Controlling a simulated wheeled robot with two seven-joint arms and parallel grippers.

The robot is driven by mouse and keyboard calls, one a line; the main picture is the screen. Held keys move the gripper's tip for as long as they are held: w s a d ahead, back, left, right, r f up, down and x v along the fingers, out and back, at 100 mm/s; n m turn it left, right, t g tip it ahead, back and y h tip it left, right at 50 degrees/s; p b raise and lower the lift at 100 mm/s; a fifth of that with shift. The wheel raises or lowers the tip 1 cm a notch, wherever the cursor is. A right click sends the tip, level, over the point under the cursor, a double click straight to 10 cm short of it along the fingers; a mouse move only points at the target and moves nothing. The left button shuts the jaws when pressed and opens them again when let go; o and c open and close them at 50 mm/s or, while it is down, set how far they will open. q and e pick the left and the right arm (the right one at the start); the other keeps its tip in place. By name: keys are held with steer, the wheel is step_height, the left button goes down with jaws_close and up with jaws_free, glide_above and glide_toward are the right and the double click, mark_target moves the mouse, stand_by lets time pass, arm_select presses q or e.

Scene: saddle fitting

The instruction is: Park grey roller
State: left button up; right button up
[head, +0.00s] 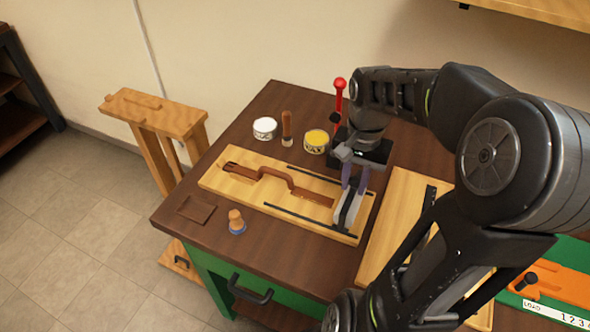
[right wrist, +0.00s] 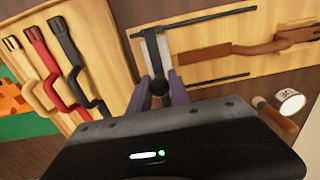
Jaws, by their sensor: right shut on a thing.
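The grey roller (head: 348,212) stands at the right end of a light wooden board (head: 222,182), near the ends of two black rails. In the right wrist view its grey frame (right wrist: 164,50) crosses between the rails, with a dark round knob (right wrist: 160,87) at the near end. My right gripper (head: 353,178) is shut on the roller; its purple fingers (right wrist: 164,91) flank the knob. A brown strap (head: 290,184) lies along the board, left of the roller. The roller's underside is hidden, so I cannot tell whether it touches the board. My left gripper is out of view.
A white tin (head: 264,129), wooden-handled tool (head: 287,127), yellow tin (head: 316,142) and red-handled tool (head: 340,90) stand behind the board. A blue-based wooden knob (head: 236,226) stands in front. A second board (right wrist: 60,25) bears black, red and tan straps.

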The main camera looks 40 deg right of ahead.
steer(key=shift+s+d, duration=0.3)
steer(key=shift+s, duration=0.35)
steer(key=shift+s+d, duration=0.1)
steer(key=shift+s, duration=0.05)
steer(key=o, duration=0.6)
steer(key=shift+o, duration=1.4)
steer(key=shift+s, duration=0.2)
steer(key=shift+w, duration=0.1)
steer(key=shift+w+r, duration=0.1)
